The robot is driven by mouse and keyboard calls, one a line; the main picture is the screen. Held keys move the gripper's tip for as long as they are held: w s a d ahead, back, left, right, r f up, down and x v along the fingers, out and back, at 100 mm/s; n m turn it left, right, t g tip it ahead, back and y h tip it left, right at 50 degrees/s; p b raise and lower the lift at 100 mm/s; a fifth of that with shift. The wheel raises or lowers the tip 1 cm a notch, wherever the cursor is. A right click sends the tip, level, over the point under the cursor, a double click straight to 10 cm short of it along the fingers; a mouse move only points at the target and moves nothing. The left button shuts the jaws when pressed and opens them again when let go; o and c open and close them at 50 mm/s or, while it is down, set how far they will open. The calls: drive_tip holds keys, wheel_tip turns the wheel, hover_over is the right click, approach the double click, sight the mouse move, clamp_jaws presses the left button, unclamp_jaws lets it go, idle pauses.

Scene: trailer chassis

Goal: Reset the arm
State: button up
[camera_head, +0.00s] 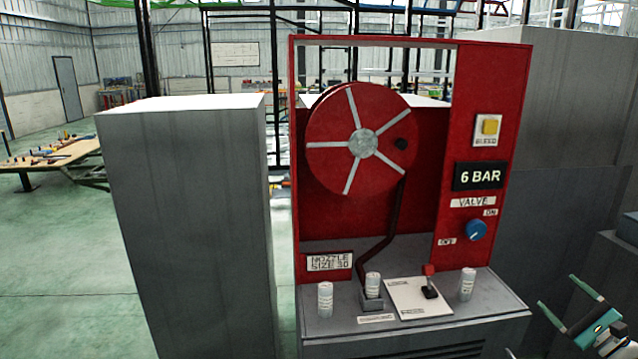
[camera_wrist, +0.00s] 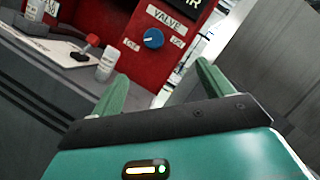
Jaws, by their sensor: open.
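My gripper (camera_head: 572,312) is at the lower right in the head view, beside the red hose-reel station (camera_head: 518,110) and apart from it. Its two green fingers are spread and nothing is between them. In the wrist view my gripper (camera_wrist: 160,88) points toward the station, which looks tilted there. The blue valve knob (camera_head: 477,230) is on the station's right panel between the ON and OFF labels. It also shows in the wrist view (camera_wrist: 153,38), beyond the fingers.
White cylinders (camera_head: 325,299) (camera_head: 467,284) and a red-topped lever (camera_head: 429,281) stand on the station's ledge. A red reel (camera_head: 340,120) is above. A grey block (camera_head: 190,220) stands left; grey blocks (camera_head: 570,110) stand right.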

drive_tip(key=w+a+r+n+g+y, duration=0.15)
drive_tip(key=a+n+g, duration=0.5)
drive_tip(key=a, duration=1.05)
drive_tip(key=a+r+n+g+y, duration=0.2)
drive_tip(key=a+n+g, duration=0.4)
drive_tip(key=a, duration=1)
drive_tip(key=s+a+r+n+g+h, duration=0.1)
drive_tip(key=s+a+n+g+h, duration=0.25)
drive_tip(key=s+a, duration=0.65)
drive_tip(key=s+a+r+n+h, duration=0.1)
drive_tip(key=s+a+n+h, duration=0.1)
drive_tip(key=s, duration=0.5)
drive_tip(key=s+a+n+t+h, duration=0.1)
drive_tip(key=s+a+n+h, duration=0.1)
drive_tip(key=s+n+h, duration=0.2)
drive_tip(key=s+n, duration=0.1)
drive_tip(key=s, duration=0.2)
drive_tip(key=shift+s+a+r+h, duration=0.15)
drive_tip(key=shift+a+r+h, duration=0.15)
drive_tip(key=shift+r, duration=0.05)
